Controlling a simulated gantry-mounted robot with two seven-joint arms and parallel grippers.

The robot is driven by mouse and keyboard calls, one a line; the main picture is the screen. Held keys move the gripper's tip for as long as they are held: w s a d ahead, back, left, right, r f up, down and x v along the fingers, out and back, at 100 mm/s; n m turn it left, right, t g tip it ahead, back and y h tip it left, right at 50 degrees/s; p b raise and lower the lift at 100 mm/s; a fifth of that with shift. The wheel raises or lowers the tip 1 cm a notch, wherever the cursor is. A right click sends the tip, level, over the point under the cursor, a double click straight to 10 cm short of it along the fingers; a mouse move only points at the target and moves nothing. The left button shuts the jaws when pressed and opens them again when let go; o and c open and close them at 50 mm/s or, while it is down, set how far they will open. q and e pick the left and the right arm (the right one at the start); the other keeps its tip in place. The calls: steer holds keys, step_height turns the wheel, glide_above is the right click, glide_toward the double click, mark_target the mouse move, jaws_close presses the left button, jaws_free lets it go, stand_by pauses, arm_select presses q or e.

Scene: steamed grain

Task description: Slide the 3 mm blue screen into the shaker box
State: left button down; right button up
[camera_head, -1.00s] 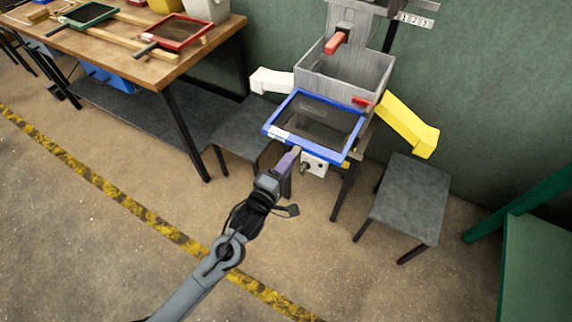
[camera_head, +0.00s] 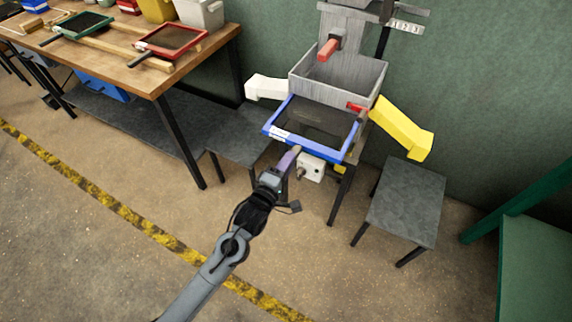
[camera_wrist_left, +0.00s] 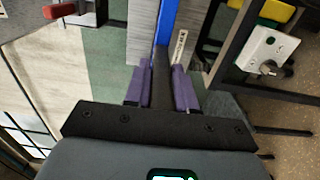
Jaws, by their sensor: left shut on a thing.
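The blue screen (camera_head: 305,147) has a blue frame, dark mesh and a white label at its front left corner. It lies at the front of the grey shaker box (camera_head: 335,88); its back edge is hidden under the box's front wall, and its front part sticks out. My left gripper (camera_head: 290,158) is at the screen's front side, shut on its dark handle. In the left wrist view, the purple fingers (camera_wrist_left: 160,88) stand on either side of the handle, with the blue frame (camera_wrist_left: 167,22) beyond. My right gripper is not in view.
A white spout (camera_head: 267,88) and a yellow spout (camera_head: 402,128) flank the box. A red clamp (camera_head: 357,107) is at its front right. A control box (camera_head: 312,168) hangs below. A red-framed screen (camera_head: 172,42) and a green-framed screen (camera_head: 83,25) lie on the wooden bench.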

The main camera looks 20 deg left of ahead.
mark_target(299, 146)
arm_select(q)
steer(key=shift+r, duration=0.1)
stand_by(0.3)
steer(key=shift+w, duration=0.15)
steer(key=shift+w+d+b, duration=0.2)
steer(key=shift+w+b, duration=0.05)
steer(key=shift+w, duration=0.7)
steer(key=shift+w+d+b, duration=0.15)
steer(key=shift+w+b, duration=0.1)
steer(key=shift+w, duration=1.1)
steer(key=shift+d, duration=0.1)
steer(key=shift+w, duration=0.2)
steer(key=shift+w+d+b, duration=0.1)
steer(key=shift+w+b, duration=0.25)
steer(key=shift+w, duration=0.3)
steer(key=shift+w+d+b, duration=0.15)
steer(key=shift+w+b, duration=0.15)
steer(key=shift+w, duration=0.5)
steer(key=shift+w+d+b, duration=0.15)
steer(key=shift+w+b, duration=0.15)
steer(key=shift+w, duration=0.5)
